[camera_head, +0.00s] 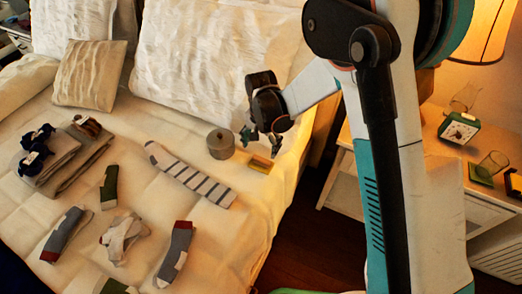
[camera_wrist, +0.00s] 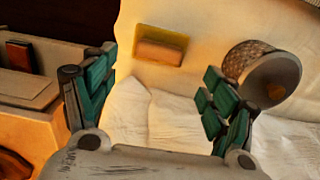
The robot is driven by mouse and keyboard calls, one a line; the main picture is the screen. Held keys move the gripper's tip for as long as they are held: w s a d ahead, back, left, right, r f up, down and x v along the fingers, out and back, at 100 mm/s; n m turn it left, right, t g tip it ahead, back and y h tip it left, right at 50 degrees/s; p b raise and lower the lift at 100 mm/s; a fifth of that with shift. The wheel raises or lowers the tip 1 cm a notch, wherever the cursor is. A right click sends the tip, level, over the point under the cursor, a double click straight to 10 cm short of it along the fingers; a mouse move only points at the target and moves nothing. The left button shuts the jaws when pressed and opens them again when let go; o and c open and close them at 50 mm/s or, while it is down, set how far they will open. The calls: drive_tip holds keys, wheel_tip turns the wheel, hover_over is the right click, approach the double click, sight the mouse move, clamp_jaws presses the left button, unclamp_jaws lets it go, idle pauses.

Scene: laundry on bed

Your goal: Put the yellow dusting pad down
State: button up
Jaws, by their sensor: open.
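My gripper (camera_head: 261,141) is just above and behind the pad in the head view. Its teal fingers stand wide apart in the wrist view (camera_wrist: 155,95), with nothing between them. The pad looks apart from both fingers.
The grey pot (camera_head: 221,143) is close to the pad's left. A striped sock (camera_head: 190,176), several other socks and folded clothes (camera_head: 65,155) lie on the bed (camera_head: 150,225). Pillows (camera_head: 215,50) are at the back. A nightstand (camera_head: 435,150) with a green clock (camera_head: 458,128) stands right.

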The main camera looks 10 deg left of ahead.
drive_tip(key=shift+r+p, duration=0.35)
drive_tip(key=shift+r, duration=1.4)
